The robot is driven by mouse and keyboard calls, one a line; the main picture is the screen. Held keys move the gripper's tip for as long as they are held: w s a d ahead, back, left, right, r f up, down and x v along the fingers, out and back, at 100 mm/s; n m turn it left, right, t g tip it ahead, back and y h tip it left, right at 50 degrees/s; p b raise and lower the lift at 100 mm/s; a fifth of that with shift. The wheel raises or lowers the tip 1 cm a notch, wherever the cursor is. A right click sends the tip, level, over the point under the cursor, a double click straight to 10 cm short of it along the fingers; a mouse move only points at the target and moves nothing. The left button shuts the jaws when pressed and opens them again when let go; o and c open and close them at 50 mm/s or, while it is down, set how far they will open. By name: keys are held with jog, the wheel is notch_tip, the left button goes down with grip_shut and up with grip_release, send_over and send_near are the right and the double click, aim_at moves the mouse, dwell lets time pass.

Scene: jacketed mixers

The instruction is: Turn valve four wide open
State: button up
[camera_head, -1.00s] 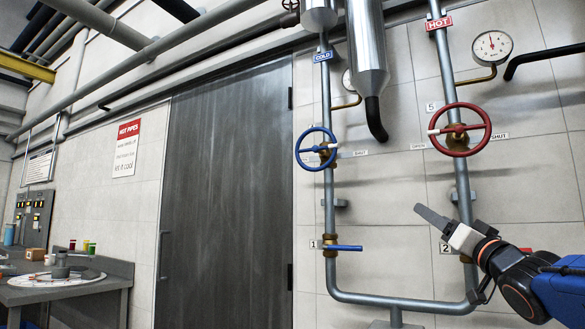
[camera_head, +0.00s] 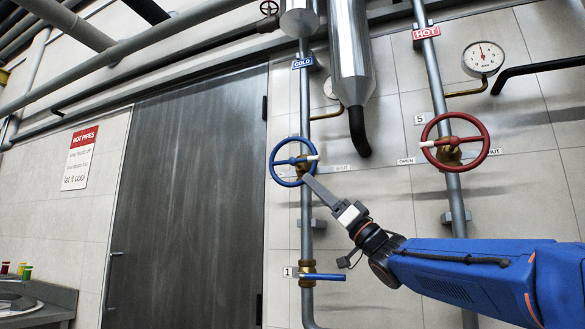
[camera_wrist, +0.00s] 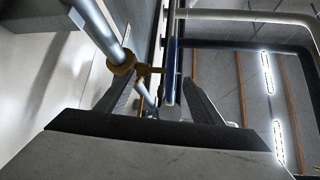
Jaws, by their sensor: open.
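A blue handwheel (camera_head: 292,162) sits on the brass valve of the left pipe, under the COLD sign. Its white mark is at its right side, toward the SHUT label (camera_head: 335,168). No number plate shows by this wheel, so I cannot read whether it is valve four. My gripper (camera_head: 308,181) is at the wheel's lower right, fingers pointing up and left. In the wrist view, my open gripper (camera_wrist: 155,92) has the blue wheel's rim (camera_wrist: 171,72), nearly edge-on, between its fingers, with the brass valve (camera_wrist: 124,69) beyond the left finger. Contact cannot be told.
A red handwheel (camera_head: 455,141), plate 5, is on the right pipe (camera_head: 438,88). A blue lever valve (camera_head: 322,277), plate 1, is below my gripper. A silver cylinder (camera_head: 349,50) with a black outlet hangs between the pipes. A grey door (camera_head: 185,200) is to the left.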

aim_at(296, 164)
jog(key=x, duration=1.1)
jog(key=c, duration=1.2)
